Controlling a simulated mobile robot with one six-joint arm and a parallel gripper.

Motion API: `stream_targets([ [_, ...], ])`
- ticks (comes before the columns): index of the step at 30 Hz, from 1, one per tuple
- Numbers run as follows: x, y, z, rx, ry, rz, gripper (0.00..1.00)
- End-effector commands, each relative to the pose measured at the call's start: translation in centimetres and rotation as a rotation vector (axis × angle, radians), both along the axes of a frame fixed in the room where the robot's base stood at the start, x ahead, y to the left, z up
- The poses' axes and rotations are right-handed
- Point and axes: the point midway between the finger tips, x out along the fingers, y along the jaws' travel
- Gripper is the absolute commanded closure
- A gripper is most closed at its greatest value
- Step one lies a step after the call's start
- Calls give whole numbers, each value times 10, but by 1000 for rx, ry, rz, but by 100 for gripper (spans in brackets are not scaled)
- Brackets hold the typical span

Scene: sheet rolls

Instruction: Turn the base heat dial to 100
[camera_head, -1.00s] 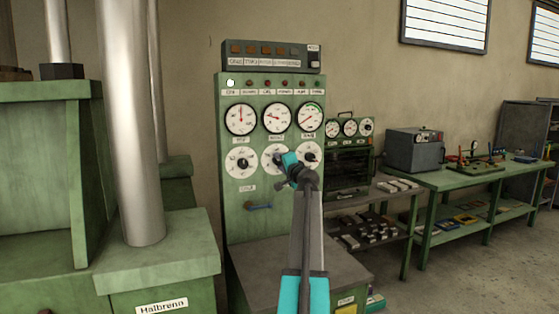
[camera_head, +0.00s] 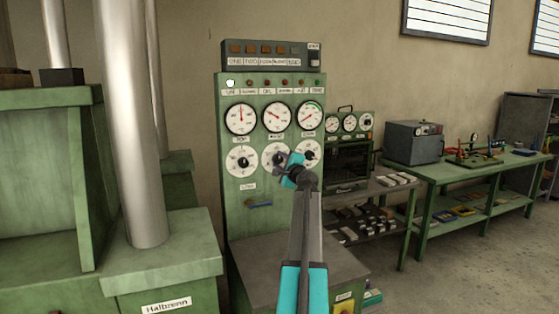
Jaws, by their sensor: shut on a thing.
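The green control panel (camera_head: 228,222) stands upright ahead of me. Its lower row holds three white dials: a left dial (camera_head: 240,160), a middle dial (camera_head: 268,155) and a right dial (camera_head: 312,155). Their labels are too small to read, so I cannot tell which is the base heat dial. My gripper (camera_head: 280,159) is at the middle dial, shut on its knob. The gripper hides the knob and much of that dial's right side, so its setting cannot be read. The wrist also overlaps the lower left of the right dial.
Three round gauges, one a middle gauge (camera_head: 277,118), sit above the dials. A silver pipe (camera_head: 136,150) and green machine stand left. A green workbench (camera_head: 440,172) is at right, with open floor before it.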

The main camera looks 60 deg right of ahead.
Motion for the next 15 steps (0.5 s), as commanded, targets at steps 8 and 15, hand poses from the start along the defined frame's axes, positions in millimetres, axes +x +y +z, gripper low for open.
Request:
stream_targets([
  [8,1,1,0,7,-5,2,90],
  [15,1,1,0,6,-4,1,49],
])
